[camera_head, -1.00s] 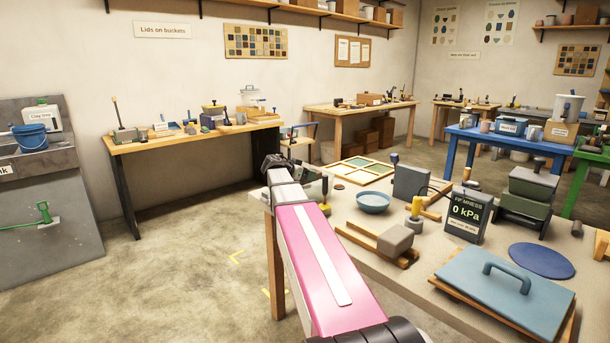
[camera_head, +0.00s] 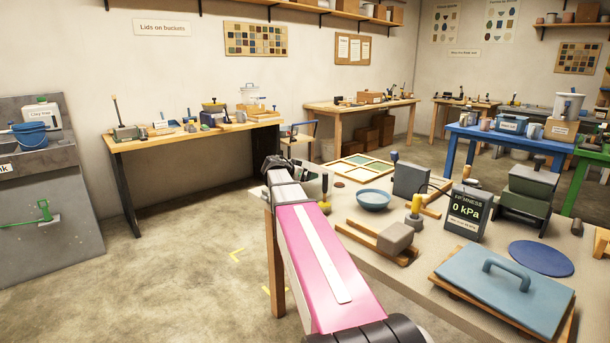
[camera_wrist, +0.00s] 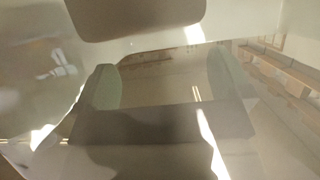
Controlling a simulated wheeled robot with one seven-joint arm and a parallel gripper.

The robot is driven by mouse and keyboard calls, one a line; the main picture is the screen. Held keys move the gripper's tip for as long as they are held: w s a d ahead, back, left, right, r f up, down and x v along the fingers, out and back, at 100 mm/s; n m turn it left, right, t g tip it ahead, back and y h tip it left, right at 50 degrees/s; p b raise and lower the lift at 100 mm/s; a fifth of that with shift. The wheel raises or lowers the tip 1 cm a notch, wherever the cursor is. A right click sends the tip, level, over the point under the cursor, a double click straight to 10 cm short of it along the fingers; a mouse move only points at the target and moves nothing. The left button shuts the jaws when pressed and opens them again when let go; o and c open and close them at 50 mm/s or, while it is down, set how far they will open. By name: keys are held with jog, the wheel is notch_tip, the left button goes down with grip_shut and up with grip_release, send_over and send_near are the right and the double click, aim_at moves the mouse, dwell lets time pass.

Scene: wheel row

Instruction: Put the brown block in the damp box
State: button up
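A grey-brown block (camera_head: 396,237) with rounded edges rests on a wooden board on the near table. It is the closest match to the brown block. No box carries a readable damp label. A blue slab-like lid (camera_head: 480,295) with a handle lies on a wooden base at the front right; whether it covers the damp box I cannot tell. My gripper (camera_head: 272,165) is at the far left end of the table, left of the block and well apart from it. The wrist view is hazy; two pale green finger pads (camera_wrist: 165,82) stand apart with nothing clearly between them.
The near table also holds a blue bowl (camera_head: 373,200), a firmness gauge (camera_head: 466,213) reading 0 kPa, a dark green box (camera_head: 530,188) and a blue disc (camera_head: 541,259). A framed tray (camera_head: 359,168) lies at the back. Open floor (camera_head: 190,240) lies left.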

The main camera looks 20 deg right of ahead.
jog(key=shift+r, duration=0.55)
jog(key=v, duration=1.2)
